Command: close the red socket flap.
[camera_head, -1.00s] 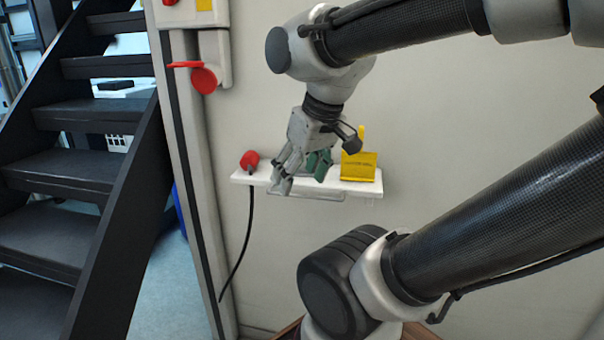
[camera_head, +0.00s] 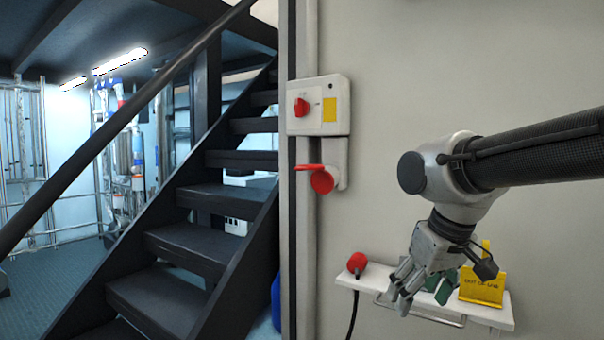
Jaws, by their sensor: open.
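The red socket flap (camera_head: 310,168) sticks out to the left from the socket on the wall post. The red round socket face (camera_head: 322,182) shows just below it, so the flap stands open. The socket sits on a grey housing (camera_head: 340,160) under a white switch box (camera_head: 325,105) with a red rotary knob (camera_head: 301,107). My gripper (camera_head: 402,292) is open and points down to the left, below and to the right of the flap, well apart from it. It is in front of a small white shelf and seems to hold nothing.
The white shelf (camera_head: 366,283) holds a red plug (camera_head: 357,263) with a black cable, a green object (camera_head: 444,290) partly hidden by my gripper, and a yellow sign (camera_head: 483,288). A dark staircase (camera_head: 185,245) stands left of the post. The wall between flap and arm is clear.

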